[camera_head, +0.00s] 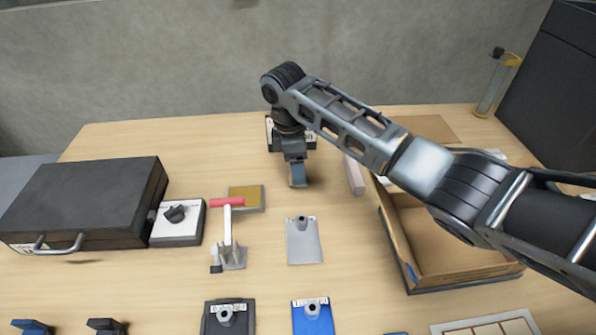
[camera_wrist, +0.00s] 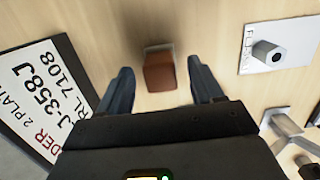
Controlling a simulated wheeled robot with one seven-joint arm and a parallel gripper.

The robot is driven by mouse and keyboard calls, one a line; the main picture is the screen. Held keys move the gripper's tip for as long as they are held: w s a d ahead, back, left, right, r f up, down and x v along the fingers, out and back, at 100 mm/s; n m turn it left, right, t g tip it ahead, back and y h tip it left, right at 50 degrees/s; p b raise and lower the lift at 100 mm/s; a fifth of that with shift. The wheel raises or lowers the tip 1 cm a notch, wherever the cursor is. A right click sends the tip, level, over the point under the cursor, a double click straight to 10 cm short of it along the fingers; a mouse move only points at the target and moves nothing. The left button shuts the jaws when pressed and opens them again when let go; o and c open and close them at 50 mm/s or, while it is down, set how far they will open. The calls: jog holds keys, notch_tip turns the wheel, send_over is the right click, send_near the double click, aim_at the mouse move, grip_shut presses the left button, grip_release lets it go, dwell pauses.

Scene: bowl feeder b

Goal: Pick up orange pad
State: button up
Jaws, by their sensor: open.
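A small orange-brown block (camera_wrist: 160,72), the only orange thing I can make out, stands on the table in the wrist view. My gripper (camera_wrist: 161,72) is open, with one finger on each side of the block and a visible gap on both sides. I cannot tell how far the fingertips are above the table. In the head view my gripper (camera_head: 297,178) points down over the middle of the table, and the block is mostly hidden by it.
A lettered plate (camera_wrist: 40,95) lies left of my gripper in the wrist view. A grey plate with a knob (camera_head: 304,245), a yellow-brown pad (camera_head: 245,192), a red-handled tool (camera_head: 228,235), a black case (camera_head: 85,200) and an open cardboard box (camera_head: 440,250) surround the spot.

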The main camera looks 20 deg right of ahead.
jog(key=shift+f, duration=0.35)
jog(key=shift+c, duration=0.2)
jog(key=c, duration=1)
